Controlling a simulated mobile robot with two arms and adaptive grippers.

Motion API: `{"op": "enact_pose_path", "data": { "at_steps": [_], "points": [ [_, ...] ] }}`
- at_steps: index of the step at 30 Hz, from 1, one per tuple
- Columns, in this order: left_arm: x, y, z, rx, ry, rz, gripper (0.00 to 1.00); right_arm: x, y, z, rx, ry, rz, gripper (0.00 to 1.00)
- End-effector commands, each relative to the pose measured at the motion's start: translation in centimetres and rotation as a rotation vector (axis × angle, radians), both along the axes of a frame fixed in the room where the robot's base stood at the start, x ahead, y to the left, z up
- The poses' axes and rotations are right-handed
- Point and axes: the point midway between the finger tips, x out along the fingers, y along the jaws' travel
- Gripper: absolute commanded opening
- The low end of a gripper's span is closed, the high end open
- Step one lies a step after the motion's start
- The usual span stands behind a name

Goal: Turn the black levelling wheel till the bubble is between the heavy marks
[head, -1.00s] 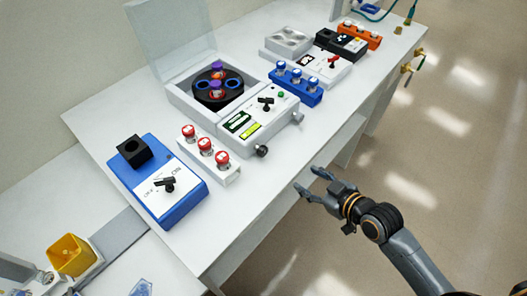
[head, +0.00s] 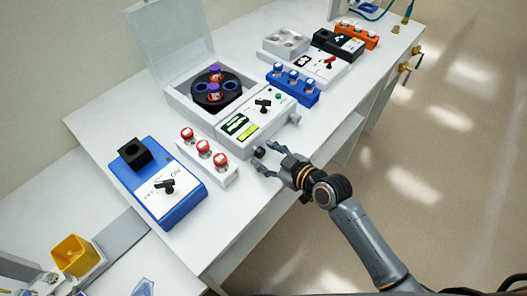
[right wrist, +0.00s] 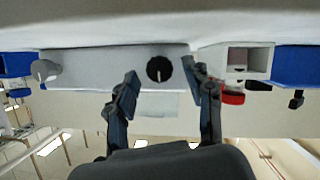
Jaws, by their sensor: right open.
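The black levelling wheel (head: 259,152) sits on the front side of the white centrifuge (head: 236,141). In the right wrist view the wheel (right wrist: 160,69) is a round black knob with a pale line, on the unit's grey side face. My right gripper (head: 265,156) is open at the wheel. Its fingers (right wrist: 164,85) stand on either side of the wheel with gaps, not visibly touching it. A yellow-green strip (head: 247,131) on the top panel may be the level vial. The bubble and marks are too small to make out. My left gripper is not in view.
A white rack with red-capped vials (head: 229,174) stands close left of the wheel. A blue box with a black knob (head: 159,205) is farther left. A grey knob (head: 295,119) juts from the centrifuge's right end. A blue vial rack (head: 304,96) stands beyond.

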Motion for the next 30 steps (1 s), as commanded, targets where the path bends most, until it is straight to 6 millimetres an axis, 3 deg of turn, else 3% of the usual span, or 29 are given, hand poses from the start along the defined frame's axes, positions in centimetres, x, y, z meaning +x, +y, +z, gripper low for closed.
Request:
{"op": "enact_pose_path", "data": {
  "at_steps": [14,21,30],
  "points": [
    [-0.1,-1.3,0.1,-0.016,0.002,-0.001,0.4,1.1,0.9,-0.6,0.0,0.0,0.0,0.52],
    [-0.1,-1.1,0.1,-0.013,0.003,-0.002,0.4,1.1,0.9,-0.6,0.0,0.0,0.0,0.03],
    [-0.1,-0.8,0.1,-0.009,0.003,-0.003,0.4,1.1,0.8,-0.6,0.018,0.018,0.0,0.0]
  ]
}}
